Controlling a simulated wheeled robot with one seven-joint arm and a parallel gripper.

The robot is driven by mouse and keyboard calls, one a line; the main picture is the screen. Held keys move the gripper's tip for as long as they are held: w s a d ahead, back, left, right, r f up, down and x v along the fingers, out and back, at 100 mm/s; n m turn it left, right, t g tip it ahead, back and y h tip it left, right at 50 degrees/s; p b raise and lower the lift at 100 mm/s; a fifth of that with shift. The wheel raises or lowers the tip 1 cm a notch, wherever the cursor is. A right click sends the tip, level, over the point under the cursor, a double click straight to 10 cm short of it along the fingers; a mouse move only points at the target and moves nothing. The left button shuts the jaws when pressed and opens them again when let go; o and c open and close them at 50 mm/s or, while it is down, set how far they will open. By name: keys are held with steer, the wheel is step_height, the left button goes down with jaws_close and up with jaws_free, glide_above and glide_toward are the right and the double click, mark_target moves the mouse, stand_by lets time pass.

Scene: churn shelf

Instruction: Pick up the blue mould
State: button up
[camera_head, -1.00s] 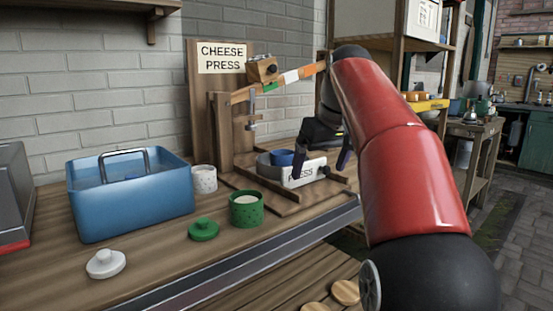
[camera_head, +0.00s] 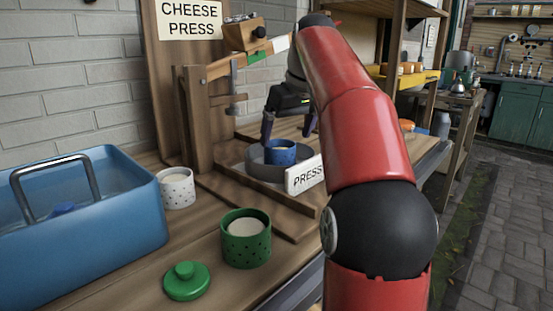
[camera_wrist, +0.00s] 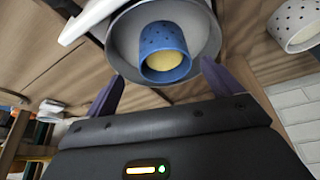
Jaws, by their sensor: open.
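In the wrist view the mould (camera_wrist: 164,46) is a dotted blue cup with pale yellow contents, inside the grey pan (camera_wrist: 122,42). My gripper (camera_head: 288,135) is open above the pan. Its purple fingers show one to each side of the mould in the head view. In the wrist view the fingertips of my gripper (camera_wrist: 162,80) are spread wider than the mould, apart from it, with nothing between them.
The wooden press lever (camera_head: 220,68) and a hanging clamp (camera_head: 234,95) are left of my gripper. A white mould (camera_head: 177,188), a green mould (camera_head: 246,240), a green lid (camera_head: 187,281) and a blue tub (camera_head: 95,245) are on the bench.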

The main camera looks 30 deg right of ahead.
mark_target(280, 151)
steer(key=x, duration=0.2)
steer(key=b+x, duration=0.1)
steer(key=x, duration=0.2)
steer(key=shift+a+f, duration=0.3)
steer(key=shift+f, duration=0.1)
steer(key=c, duration=1.1)
steer(key=shift+o, duration=0.2)
steer(key=shift+r, duration=0.1)
steer(key=shift+r, duration=0.1)
